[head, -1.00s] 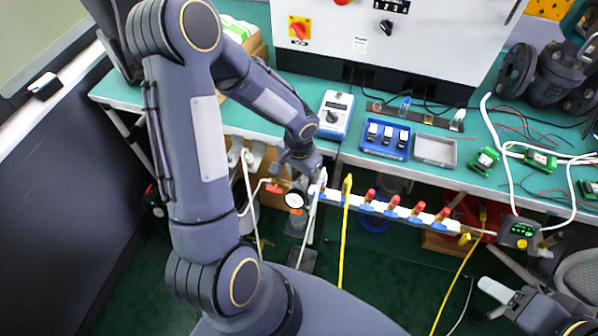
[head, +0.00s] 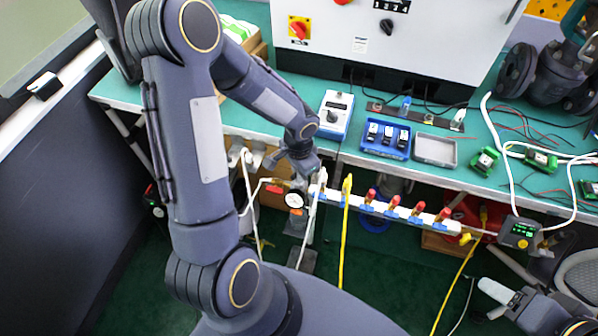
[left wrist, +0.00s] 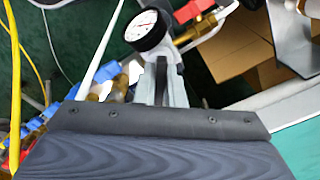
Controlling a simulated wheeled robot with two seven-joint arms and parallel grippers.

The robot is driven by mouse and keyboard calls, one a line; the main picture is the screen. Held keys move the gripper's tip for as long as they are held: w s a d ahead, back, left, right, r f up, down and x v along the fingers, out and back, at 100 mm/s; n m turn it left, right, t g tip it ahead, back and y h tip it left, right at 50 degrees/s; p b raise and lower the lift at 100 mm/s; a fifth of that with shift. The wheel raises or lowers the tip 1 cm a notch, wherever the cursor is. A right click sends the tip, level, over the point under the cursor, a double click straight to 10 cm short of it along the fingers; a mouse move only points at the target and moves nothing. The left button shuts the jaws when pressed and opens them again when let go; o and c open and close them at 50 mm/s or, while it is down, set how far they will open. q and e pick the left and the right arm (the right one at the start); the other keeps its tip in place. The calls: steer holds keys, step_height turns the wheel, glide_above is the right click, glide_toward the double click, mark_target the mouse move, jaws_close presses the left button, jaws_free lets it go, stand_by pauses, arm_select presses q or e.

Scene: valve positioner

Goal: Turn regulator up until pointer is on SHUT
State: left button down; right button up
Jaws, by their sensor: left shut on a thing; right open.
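The round white pressure gauge (head: 294,199) faces me at the left end of the white manifold; it also shows in the left wrist view (left wrist: 146,30), with a thin dark needle. The regulator (head: 297,214) is partly hidden, with its orange-and-grey body below the gauge. My left gripper (head: 304,173) is just above the gauge, shut on the regulator's knob, which its fingers (left wrist: 163,88) mostly hide. A small box with a green display (head: 520,232) is at the manifold's right end; I cannot read a pointer or SHUT mark there. My right gripper (head: 491,301) is open and empty at lower right.
The white manifold (head: 390,211) carries several red-topped valves and blue fittings. A red-handled valve (head: 275,189) is left of the gauge. White and yellow hoses (head: 344,240) hang nearby. The green bench (head: 260,121) lies behind, holding a blue tray (head: 386,153).

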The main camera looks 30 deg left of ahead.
arm_select(q)
steer(key=c, duration=1.5)
jaws_free()
steer(key=shift+r, duration=0.1)
step_height(320, 180, up, 8)
steer(key=shift+f+p, duration=0.2)
steer(key=shift+p, duration=0.25)
steer(key=shift+r, duration=0.1)
